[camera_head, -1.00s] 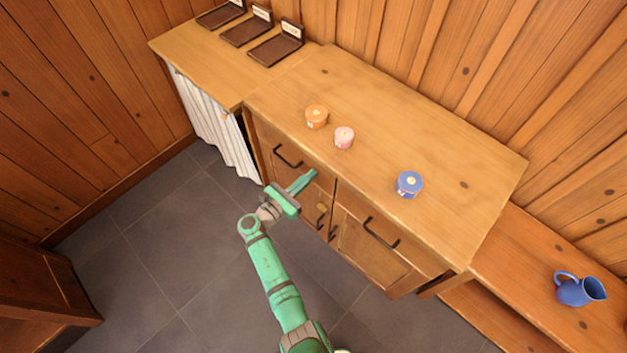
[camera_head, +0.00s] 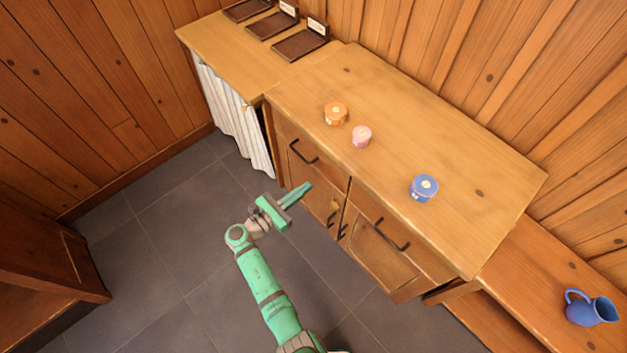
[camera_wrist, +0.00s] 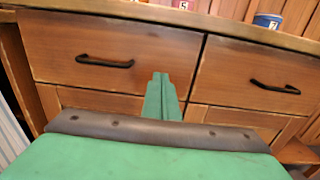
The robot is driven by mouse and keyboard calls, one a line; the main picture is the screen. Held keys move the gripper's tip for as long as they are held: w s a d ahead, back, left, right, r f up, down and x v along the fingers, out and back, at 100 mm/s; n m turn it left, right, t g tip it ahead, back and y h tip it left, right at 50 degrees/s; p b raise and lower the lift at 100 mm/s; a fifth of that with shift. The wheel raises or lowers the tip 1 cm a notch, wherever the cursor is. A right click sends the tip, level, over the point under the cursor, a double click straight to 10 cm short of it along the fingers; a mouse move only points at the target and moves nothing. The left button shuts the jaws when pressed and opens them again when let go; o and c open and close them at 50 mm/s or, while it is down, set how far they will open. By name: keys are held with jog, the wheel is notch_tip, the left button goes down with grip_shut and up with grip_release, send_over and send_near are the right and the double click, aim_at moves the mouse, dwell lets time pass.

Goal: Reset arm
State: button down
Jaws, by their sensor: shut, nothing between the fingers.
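My green gripper (camera_head: 303,190) is shut and empty, in front of the wooden cabinet's drawers and below its top edge. In the wrist view the closed fingers (camera_wrist: 161,90) point at the cabinet front between two drawers with black handles. My arm reaches up from the bottom of the head view with its elbow bent. On the cabinet top stand an orange spool (camera_head: 335,113), a pink spool (camera_head: 361,136) and a blue spool (camera_head: 424,188), all apart from the gripper.
The cabinet top (camera_head: 440,135) is otherwise mostly clear. Dark trays (camera_head: 300,45) with labels stand on the lower counter at the back left. A white curtain (camera_head: 232,112) hangs below it. A blue jug (camera_head: 590,309) sits on the bench at right. Grey floor is open at left.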

jog(key=v, duration=0.4)
jog(key=shift+a, duration=0.4)
jog(key=shift+a+f, duration=0.1)
jog(key=s+f+m+g+y, duration=0.2)
jog(key=s+f+m+y, duration=0.35)
jog(key=s+f, duration=0.7)
jog(key=s+a+f+m+y, duration=0.2)
jog(key=s+m+y, duration=0.3)
jog(key=s, duration=0.5)
jog(key=s+d+r+m+t+y, duration=0.1)
jog(key=s+r+m+y, duration=0.4)
jog(key=s+r, duration=0.4)
jog(key=s+d+r+m+t, duration=0.1)
jog(key=d+r+m, duration=0.1)
jog(key=r, duration=0.5)
jog(key=s+d+r+m+t+h, duration=0.1)
jog(key=d+r+m+t, duration=0.1)
jog(key=r+m, duration=0.3)
jog(key=s+d+r+m+t, duration=0.1)
jog(key=d+r+m, duration=0.2)
jog(key=r, duration=0.7)
jog(key=shift+s+t+h, duration=0.35)
jog(key=shift+s+t, duration=0.05)
